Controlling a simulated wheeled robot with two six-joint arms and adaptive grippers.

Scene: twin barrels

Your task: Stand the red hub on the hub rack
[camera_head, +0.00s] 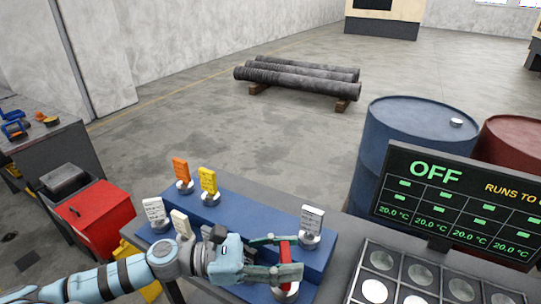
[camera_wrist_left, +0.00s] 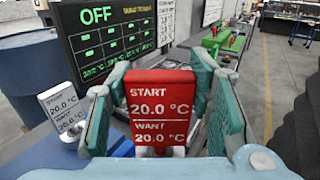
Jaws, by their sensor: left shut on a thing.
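The red hub (camera_head: 286,252) is between the fingers of my left gripper (camera_head: 292,256), which is shut on it. In the left wrist view the red hub (camera_wrist_left: 160,105) is upright and faces me, with "START 20.0 °C" and "WANT 20.0 °C" on it. A round silver base (camera_head: 286,292) shows just below it at the front right of the blue stepped rack (camera_head: 240,212); I cannot tell whether the hub rests on it. White, orange and yellow hubs stand on the rack's left part, and a grey hub (camera_head: 312,219) stands close behind the red one. My right gripper is not in view.
A dark display reading "OFF" (camera_head: 455,195) stands at the right, behind a tray with round silver discs (camera_head: 352,290). Blue (camera_head: 380,150) and red (camera_head: 510,140) barrels stand behind it. A red toolbox (camera_head: 100,212) is at the left.

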